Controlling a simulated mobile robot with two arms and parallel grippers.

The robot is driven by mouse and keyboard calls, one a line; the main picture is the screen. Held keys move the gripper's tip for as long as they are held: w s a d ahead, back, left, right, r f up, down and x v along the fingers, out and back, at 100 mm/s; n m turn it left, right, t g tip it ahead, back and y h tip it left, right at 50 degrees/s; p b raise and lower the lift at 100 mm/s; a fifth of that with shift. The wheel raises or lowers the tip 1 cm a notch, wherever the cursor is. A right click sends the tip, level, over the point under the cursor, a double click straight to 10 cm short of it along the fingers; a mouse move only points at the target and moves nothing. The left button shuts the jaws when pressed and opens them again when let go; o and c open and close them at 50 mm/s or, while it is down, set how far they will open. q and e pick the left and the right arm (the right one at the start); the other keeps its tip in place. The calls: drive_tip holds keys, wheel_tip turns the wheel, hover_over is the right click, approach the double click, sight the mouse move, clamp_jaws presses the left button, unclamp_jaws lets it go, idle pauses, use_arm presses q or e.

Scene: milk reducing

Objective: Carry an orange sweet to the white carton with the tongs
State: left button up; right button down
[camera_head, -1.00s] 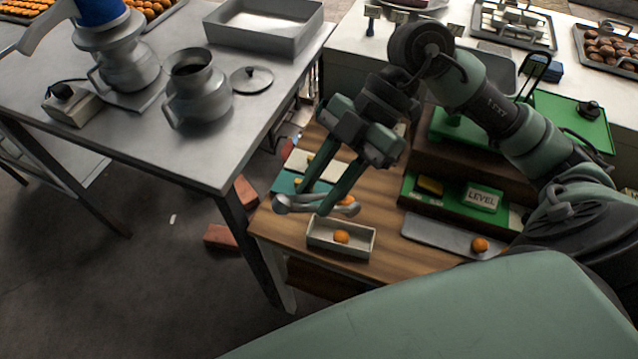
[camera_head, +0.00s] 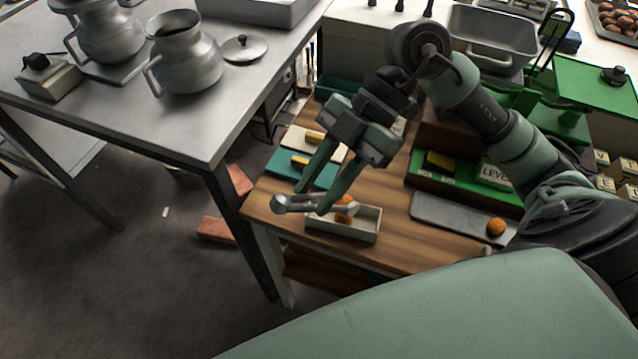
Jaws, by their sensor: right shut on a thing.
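My right gripper (camera_head: 312,202) is shut on silver tongs (camera_head: 294,203), holding them sideways over the left end of the white carton (camera_head: 340,233). The carton is a small open box near the front edge of the wooden table. Orange shows at the tong tips (camera_head: 345,200) and just below, over the carton's inside; the tongs partly hide it. I cannot tell clearly whether the upper orange piece is gripped or touches the lower one. Another orange sweet (camera_head: 496,227) lies on a grey tray (camera_head: 440,212) to the right. My left gripper is not in view.
Teal (camera_head: 318,176) and cream (camera_head: 302,137) boards with yellow pieces lie behind the carton. A green tray with a "LEVEL" block (camera_head: 494,175) stands behind the grey tray. A metal table (camera_head: 200,130) with grey jugs stands at the left, with a floor gap between.

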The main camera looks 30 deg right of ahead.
drive_tip(key=shift+f, duration=0.1)
drive_tip(key=c, duration=1.6)
unclamp_jaws()
wheel_tip(320, 180, up, 10)
drive_tip(key=p, duration=0.9)
drive_tip(key=shift+p, duration=0.4)
